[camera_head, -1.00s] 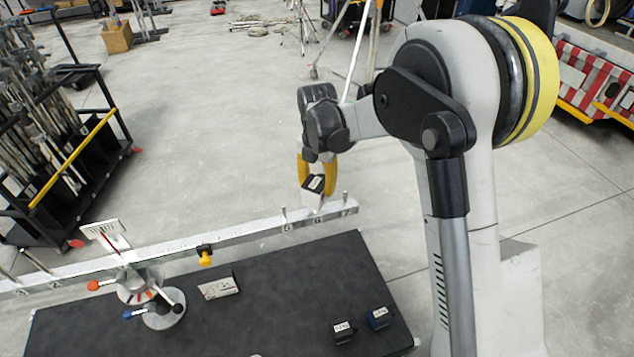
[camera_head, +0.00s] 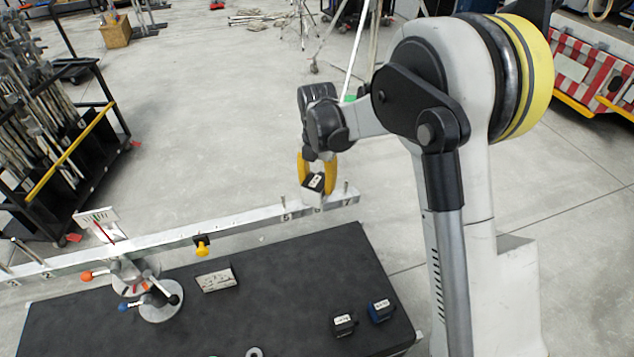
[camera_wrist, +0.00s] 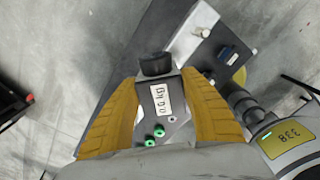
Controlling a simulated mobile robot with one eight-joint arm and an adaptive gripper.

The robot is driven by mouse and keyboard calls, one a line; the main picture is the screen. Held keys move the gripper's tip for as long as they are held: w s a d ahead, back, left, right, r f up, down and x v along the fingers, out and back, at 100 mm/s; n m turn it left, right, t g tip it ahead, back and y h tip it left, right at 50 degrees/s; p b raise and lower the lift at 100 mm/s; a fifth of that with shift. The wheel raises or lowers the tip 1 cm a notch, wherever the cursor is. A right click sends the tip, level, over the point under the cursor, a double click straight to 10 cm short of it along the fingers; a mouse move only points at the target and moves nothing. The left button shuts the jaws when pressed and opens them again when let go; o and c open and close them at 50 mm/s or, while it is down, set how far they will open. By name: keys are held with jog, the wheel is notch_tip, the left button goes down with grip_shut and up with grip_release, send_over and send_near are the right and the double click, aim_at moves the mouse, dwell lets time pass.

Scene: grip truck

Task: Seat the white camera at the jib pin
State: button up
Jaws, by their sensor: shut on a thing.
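My gripper (camera_head: 317,171) has yellow fingers shut on the white camera (camera_head: 314,184), which has a dark upper part with a white label. I hold it over the right part of the pale jib beam (camera_head: 245,222), between the upright pins by marks 5 and 7. In the head view the camera's lower part overlaps the beam at mark 6. I cannot tell whether it touches, and any pin under it is hidden. In the wrist view the camera (camera_wrist: 160,101) sits between both fingers, its label and green knobs visible.
A dark-topped table (camera_head: 270,280) stands before the beam. On it are a black block (camera_head: 343,325), a blue block (camera_head: 380,311) and a small pale sign (camera_head: 216,280). A stand with coloured handles (camera_head: 150,297) is at the left.

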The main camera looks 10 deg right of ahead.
aim_at(317, 178)
jog(key=o, duration=1)
jog(key=shift+o, duration=0.2)
notch_tip(317, 178, up, 12)
